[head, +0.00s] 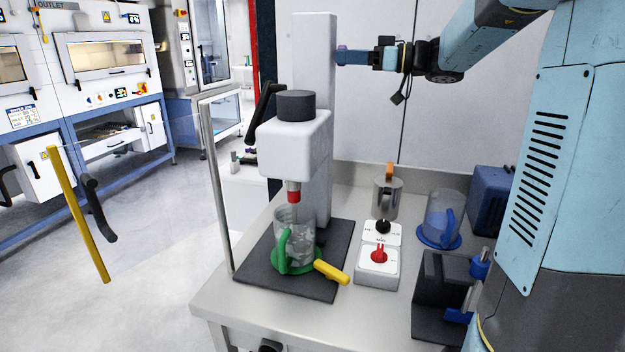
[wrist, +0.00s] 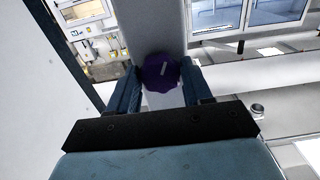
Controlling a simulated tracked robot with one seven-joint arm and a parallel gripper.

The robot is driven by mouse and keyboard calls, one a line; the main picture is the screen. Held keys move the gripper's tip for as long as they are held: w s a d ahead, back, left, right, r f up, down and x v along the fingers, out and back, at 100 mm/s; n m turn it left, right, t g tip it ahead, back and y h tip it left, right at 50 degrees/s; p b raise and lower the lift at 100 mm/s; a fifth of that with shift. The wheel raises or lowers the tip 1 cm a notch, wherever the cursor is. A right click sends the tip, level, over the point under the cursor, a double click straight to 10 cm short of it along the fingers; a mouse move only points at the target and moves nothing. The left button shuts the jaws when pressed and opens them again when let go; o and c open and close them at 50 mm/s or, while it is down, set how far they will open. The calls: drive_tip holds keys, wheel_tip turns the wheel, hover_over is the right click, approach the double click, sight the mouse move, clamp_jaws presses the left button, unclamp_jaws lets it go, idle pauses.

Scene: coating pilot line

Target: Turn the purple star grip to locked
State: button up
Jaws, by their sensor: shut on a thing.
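The purple star grip (wrist: 158,73) shows in the wrist view, between the two blue fingers of my gripper (wrist: 162,84). It has a short pale line on its face, slightly tilted. My gripper is shut on it. In the head view my gripper (head: 343,56) reaches from the right to the upper part of the white mixer column (head: 313,110). The star grip itself is hidden there, and no locked or unlocked marking can be read in either view.
Below the mixer head (head: 293,145) a clear beaker with a green handle (head: 283,250) stands on a dark base plate (head: 255,265), beside a yellow-handled tool (head: 331,272). A switch box with a red knob (head: 379,257), a steel mug (head: 387,198) and a blue-handled jug (head: 443,220) stand to the right. A clear guard with a yellow edge (head: 78,215) is at left.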

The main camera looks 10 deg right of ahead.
drive_tip(key=c, duration=0.3)
drive_tip(key=m, duration=1)
drive_tip(key=shift+r, duration=0.1)
idle(0.4)
